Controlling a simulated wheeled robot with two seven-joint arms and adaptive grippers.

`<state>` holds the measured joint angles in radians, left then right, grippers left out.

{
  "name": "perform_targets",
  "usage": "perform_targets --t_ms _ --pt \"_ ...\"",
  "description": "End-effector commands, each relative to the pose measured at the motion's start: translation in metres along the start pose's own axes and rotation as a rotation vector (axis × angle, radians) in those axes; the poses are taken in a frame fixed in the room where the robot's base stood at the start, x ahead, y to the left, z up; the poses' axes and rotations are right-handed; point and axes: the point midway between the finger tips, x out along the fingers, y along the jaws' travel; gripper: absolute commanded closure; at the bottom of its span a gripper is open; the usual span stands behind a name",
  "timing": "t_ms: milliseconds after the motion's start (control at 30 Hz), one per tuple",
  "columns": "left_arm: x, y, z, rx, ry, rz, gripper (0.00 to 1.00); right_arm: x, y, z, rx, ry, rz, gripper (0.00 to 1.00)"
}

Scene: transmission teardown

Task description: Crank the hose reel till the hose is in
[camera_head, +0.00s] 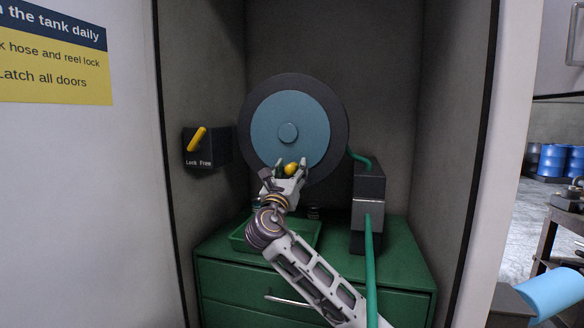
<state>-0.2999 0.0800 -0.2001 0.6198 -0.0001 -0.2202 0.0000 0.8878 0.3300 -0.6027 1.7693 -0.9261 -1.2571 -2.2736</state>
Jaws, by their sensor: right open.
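The hose reel (262,118) stands in a cabinet recess, a dark disc with a blue face and a hub at its middle. A yellow crank knob (291,169) sits low on the reel face. My right gripper (287,172) is open, with its fingers around or just in front of the knob; I cannot tell if they touch it. The green hose (370,250) leaves the reel at right, passes a dark guide block (369,183) and hangs down in front of the green cabinet. My left gripper is not in view.
A lock box (207,147) marked "Lock Free" with a tilted yellow lever (197,139) is on the left wall. A green tray (305,238) lies on the green cabinet (225,270) below the reel. Blue barrels (553,160) stand far right.

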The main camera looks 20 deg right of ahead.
Motion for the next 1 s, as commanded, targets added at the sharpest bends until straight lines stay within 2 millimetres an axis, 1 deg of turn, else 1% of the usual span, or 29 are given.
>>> perform_targets --t_ms 133,400,467,800,1000 --pt "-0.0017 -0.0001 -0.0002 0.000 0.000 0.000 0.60 0.0053 0.0000 -0.0001 0.000 0.000 0.001 0.50" --pt "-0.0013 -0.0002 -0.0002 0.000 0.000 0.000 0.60 0.0055 0.0001 -0.0007 0.000 0.000 0.000 0.50" --pt "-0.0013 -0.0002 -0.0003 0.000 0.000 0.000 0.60 0.0055 0.0000 -0.0007 0.000 0.000 0.000 0.57" --pt "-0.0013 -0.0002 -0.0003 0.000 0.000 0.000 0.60 0.0053 0.0000 -0.0006 -0.001 0.000 0.000 1.00" --pt "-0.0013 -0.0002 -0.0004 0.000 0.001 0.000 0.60 0.0053 -0.0003 -0.0007 -0.002 0.000 -0.001 1.00"
